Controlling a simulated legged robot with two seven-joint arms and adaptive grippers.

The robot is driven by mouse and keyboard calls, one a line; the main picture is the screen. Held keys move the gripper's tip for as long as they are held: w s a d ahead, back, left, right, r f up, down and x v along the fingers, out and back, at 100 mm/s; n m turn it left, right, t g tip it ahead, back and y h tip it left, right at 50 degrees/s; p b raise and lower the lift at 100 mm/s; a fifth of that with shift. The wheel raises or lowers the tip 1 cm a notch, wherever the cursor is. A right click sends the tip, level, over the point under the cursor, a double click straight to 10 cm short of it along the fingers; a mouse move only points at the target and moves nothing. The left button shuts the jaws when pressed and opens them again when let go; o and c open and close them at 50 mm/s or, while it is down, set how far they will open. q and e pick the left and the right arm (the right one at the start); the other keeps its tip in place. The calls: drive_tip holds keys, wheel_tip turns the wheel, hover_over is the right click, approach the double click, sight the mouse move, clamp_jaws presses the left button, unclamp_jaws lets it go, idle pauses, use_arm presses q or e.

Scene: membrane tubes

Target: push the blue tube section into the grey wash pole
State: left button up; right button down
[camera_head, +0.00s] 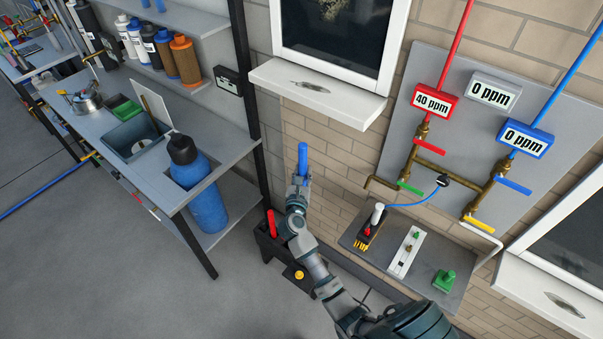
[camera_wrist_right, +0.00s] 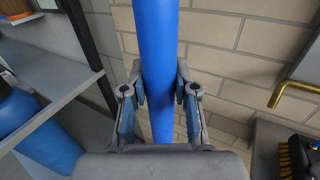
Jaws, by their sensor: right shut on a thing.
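The blue tube section (camera_head: 302,156) stands roughly upright in my right gripper (camera_head: 300,181), in front of the brick wall. In the right wrist view the blue tube (camera_wrist_right: 158,40) runs from the top edge down between the two fingers of the right gripper (camera_wrist_right: 160,85), which are shut on it from both sides. Its lower end is hidden behind the gripper body. I cannot make out the grey wash pole in either view. My left gripper is not in view.
A workbench (camera_head: 222,153) with a blue tank (camera_head: 205,205) stands to the left. A window sill (camera_head: 315,92) is above the tube. A valve panel (camera_head: 455,75) with a brass tap and a small shelf (camera_head: 440,287) are to the right. A black box (camera_head: 283,262) sits below my right arm.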

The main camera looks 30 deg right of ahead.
drive_tip(key=shift+a+r, duration=0.1)
drive_tip(key=shift+a, duration=0.55)
drive_tip(key=shift+d, duration=0.3)
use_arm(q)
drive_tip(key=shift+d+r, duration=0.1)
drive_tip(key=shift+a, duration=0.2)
use_arm(e)
drive_tip(key=shift+a, duration=0.3)
drive_tip(key=shift+d, duration=0.1)
